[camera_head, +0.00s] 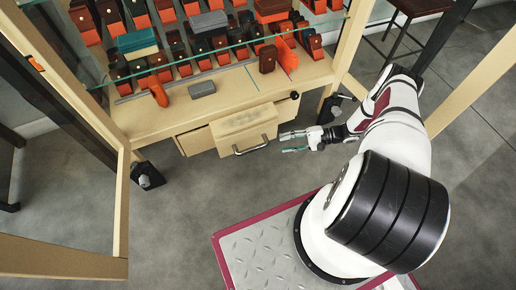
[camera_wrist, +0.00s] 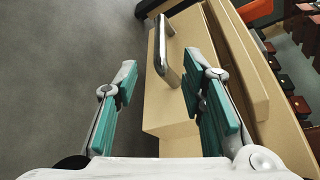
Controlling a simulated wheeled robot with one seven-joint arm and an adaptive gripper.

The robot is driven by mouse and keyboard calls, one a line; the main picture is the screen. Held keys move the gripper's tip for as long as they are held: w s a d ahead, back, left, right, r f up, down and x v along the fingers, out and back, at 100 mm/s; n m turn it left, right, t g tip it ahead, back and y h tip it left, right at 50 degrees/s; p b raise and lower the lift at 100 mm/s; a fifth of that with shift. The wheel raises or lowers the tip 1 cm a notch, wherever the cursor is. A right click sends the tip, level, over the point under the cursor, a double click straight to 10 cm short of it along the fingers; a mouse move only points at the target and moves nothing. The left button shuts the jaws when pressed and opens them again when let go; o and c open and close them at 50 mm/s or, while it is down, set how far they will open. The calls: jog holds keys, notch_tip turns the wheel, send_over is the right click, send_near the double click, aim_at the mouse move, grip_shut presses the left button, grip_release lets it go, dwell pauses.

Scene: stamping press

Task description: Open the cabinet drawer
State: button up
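The light wood drawer (camera_head: 240,122) is under the cabinet's shelf, and its front stands forward of the panels beside it. It also shows in the wrist view (camera_wrist: 165,110). Its metal bar handle (camera_head: 250,148) is on the front; in the wrist view the handle (camera_wrist: 162,45) lies beyond the fingertips, near the right finger. My gripper (camera_head: 289,142) is right of the handle in the head view, with its teal-padded fingers apart. In the wrist view my gripper (camera_wrist: 160,72) is open with nothing held between the fingers. I cannot see contact with the handle.
A black knob (camera_head: 294,95) sits at the shelf edge. Black feet (camera_head: 147,176) stand below the frame. Grey floor (camera_head: 190,210) in front of the drawer is clear.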

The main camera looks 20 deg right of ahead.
aim_at(261, 148)
jog(key=b+x, duration=0.2)
jog(key=x, duration=1.1)
jog(key=shift+b, duration=0.4)
jog(key=shift+a, duration=0.1)
grip_shut()
